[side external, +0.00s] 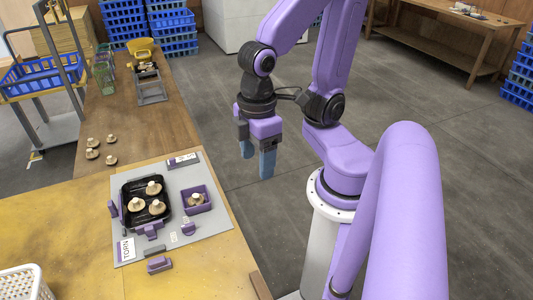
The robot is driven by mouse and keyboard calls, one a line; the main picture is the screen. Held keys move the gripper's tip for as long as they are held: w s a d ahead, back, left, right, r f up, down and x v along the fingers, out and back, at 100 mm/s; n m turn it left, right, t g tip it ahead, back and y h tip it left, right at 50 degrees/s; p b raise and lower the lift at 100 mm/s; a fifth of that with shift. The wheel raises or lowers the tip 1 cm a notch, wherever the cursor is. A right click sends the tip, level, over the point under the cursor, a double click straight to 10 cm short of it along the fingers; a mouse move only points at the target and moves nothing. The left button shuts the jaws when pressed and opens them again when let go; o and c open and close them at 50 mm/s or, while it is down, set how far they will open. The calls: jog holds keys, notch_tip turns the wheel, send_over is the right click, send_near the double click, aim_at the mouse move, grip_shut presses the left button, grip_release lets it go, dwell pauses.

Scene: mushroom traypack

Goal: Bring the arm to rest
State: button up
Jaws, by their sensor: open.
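My gripper (257,164) has blue fingers and hangs pointing down, open and empty. It is in the air to the right of the table edge, with the floor behind it in the side external view. A black tray (127,188) sits on a grey board and holds 3 mushrooms (157,207). A small purple box (207,207) right of the tray holds one mushroom (195,199). Several loose mushrooms (92,154) stand on the brown tabletop further back.
The grey board (205,250) carries a "TORN" label (125,249) and small purple blocks. A purple block (159,265) lies near its front edge. A white basket (25,284) is at the front left. A scale-like device (148,85) stands at the back. Blue crates (175,35) are stacked behind.

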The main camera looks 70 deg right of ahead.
jog(key=shift+s+d+n, duration=0.5)
jog(key=shift+s+n, duration=0.35)
jog(key=shift+n, duration=0.15)
